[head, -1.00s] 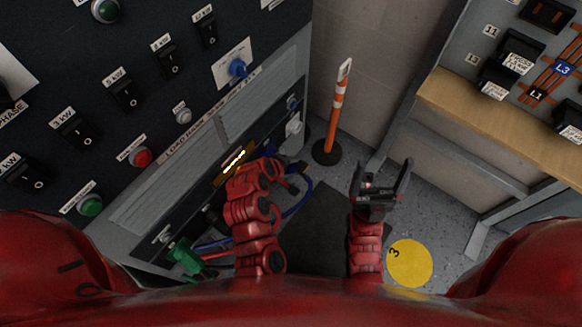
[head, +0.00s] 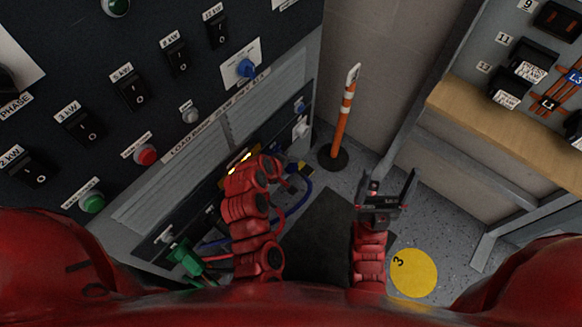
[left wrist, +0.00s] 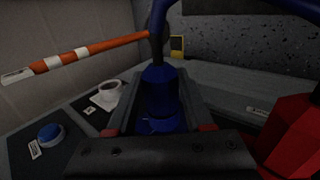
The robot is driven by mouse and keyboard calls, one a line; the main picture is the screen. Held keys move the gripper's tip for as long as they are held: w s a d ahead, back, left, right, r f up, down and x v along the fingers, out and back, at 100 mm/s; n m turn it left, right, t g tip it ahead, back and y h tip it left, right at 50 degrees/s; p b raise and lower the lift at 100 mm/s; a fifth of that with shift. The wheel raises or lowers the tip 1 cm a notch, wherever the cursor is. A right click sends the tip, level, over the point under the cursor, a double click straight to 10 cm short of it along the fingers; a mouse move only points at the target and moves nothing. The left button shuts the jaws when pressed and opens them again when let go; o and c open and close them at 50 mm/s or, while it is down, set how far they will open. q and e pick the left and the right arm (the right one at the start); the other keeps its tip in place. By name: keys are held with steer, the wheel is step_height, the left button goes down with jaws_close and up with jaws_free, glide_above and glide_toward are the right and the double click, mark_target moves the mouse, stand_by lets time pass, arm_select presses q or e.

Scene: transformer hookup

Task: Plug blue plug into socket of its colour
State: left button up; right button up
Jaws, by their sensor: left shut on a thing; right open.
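The blue plug (left wrist: 160,95) sits between the jaws of my left gripper (left wrist: 158,112) in the left wrist view, with its blue cable running up from it. In the head view my left gripper (head: 290,166) is low beside the panel, largely hidden by my wrist, and the plug cannot be made out clearly. A small blue socket (head: 299,107) is on the lower panel, above a white one (head: 300,128). The left wrist view shows the blue socket (left wrist: 50,133) at left, apart from the plug. My right gripper (head: 388,192) is open and empty.
A green plug (head: 184,258) with green and red cables is at the panel's lower left. The blue cable (head: 303,198) loops beside my left wrist. An orange-white post (head: 344,120) stands by the wall. A wooden-edged bench (head: 480,125) is at right.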

arm_select(q)
steer(key=shift+a, duration=0.1)
steer(key=o, duration=1.4)
steer(key=shift+c, duration=0.2)
steer(key=shift+o, duration=1)
steer(key=p+v, duration=0.5)
steer(key=v, duration=0.2)
